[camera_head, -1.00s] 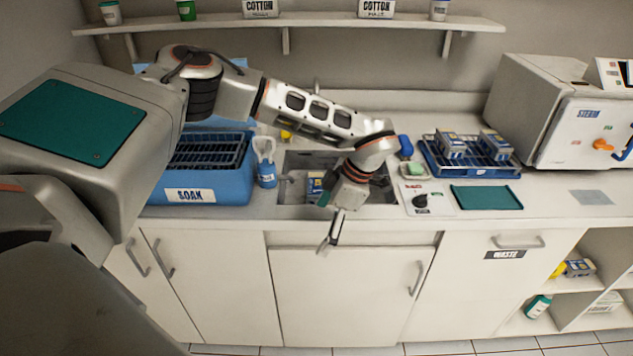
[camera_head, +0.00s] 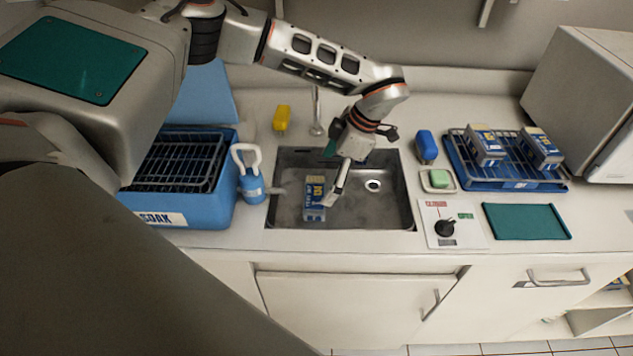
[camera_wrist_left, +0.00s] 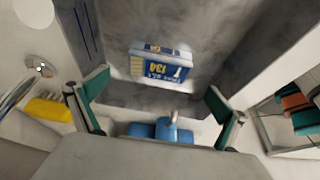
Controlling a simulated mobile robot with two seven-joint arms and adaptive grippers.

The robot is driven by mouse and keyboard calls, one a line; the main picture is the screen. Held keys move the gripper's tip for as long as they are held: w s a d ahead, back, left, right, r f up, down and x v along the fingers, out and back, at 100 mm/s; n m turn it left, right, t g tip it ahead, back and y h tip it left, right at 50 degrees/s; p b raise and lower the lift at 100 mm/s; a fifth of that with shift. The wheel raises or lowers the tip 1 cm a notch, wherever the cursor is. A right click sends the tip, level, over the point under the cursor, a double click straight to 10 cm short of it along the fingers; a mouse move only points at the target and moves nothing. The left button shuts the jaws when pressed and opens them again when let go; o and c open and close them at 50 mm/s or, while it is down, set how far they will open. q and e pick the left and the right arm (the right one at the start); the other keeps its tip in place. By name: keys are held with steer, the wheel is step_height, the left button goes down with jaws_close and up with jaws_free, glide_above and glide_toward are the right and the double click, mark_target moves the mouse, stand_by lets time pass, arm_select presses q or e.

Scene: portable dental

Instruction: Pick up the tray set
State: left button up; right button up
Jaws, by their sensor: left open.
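A tray set (camera_head: 314,198) with a blue, white and yellow label lies in the sink (camera_head: 355,218), left of the drain. In the left wrist view the tray set (camera_wrist_left: 161,66) lies beyond the fingertips, label facing the camera, and nothing is between the fingers. My left gripper (camera_head: 337,172) is over the sink, to the right of and above the tray set. Its fingers stand wide apart in the left wrist view (camera_wrist_left: 154,97). I cannot tell the exact height gap. My right gripper is not in view.
To the right are a blue rack (camera_head: 457,172) with two similar sets, a soap dish (camera_head: 438,186), a dial panel (camera_head: 455,235) and a clear green mat (camera_head: 525,221).

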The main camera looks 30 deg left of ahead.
mark_target(317, 192)
arm_select(q)
steer(key=shift+w+a+f, duration=0.2)
steer(key=shift+a+f, duration=0.05)
steer(key=shift+f, duration=0.05)
steer(key=shift+s+x, duration=0.2)
steer(key=shift+x, duration=1)
steer(key=x, duration=0.4)
steer(key=shift+d+f+p, duration=0.1)
steer(key=shift+f+p, duration=0.2)
steer(key=shift+p, duration=0.1)
steer(key=c, duration=1.4)
steer(key=shift+c, duration=0.2)
